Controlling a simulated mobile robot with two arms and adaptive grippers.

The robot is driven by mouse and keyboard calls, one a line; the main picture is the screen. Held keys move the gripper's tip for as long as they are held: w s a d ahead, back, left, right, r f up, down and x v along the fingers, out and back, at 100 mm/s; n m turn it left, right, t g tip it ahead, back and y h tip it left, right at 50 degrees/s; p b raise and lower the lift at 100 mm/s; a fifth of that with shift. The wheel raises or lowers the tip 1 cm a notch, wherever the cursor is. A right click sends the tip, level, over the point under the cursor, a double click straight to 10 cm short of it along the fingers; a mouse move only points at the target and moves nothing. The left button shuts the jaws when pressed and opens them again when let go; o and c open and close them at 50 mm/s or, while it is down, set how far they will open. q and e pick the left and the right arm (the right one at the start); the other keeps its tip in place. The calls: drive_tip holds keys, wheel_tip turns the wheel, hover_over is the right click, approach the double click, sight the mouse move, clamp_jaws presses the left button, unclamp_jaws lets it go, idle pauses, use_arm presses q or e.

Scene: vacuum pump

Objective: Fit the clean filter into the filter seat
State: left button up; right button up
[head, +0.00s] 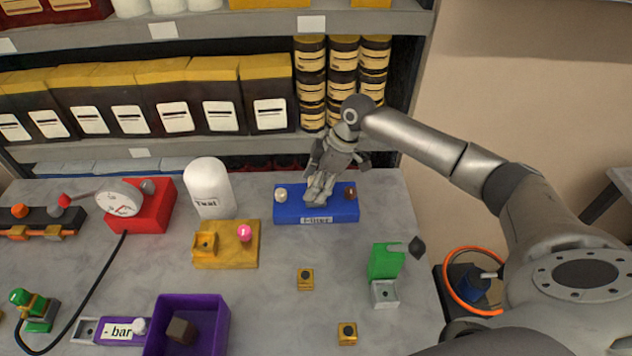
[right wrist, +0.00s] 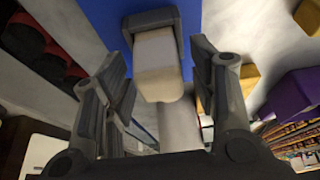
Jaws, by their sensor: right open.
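The blue base (head: 290,213) labelled "Filter" stands at the back middle of the table. My right gripper (head: 319,196) points down over its middle and hides what is there. In the right wrist view a pale cream block (right wrist: 158,80), which looks like the clean filter, sits in a dark grey bracket, apparently the filter seat (right wrist: 148,20), on the blue surface. The open fingers of my right gripper (right wrist: 157,62) stand on either side of the block, with gaps visible. Whether the block is fully down in the bracket I cannot tell. My left gripper is not in view.
A purple box (head: 215,322) holds a brown block (head: 181,330). A yellow block (head: 225,257) and a white container (head: 209,188) stand left of the base. A red gauge unit (head: 155,205) is farther left; a green part (head: 385,261) stands right.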

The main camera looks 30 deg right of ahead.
drive_tip(key=b+v, duration=0.2)
drive_tip(key=v, duration=1)
drive_tip(key=shift+r, duration=0.2)
drive_tip(key=shift+a+f, duration=0.1)
drive_tip(key=shift+a, duration=0.1)
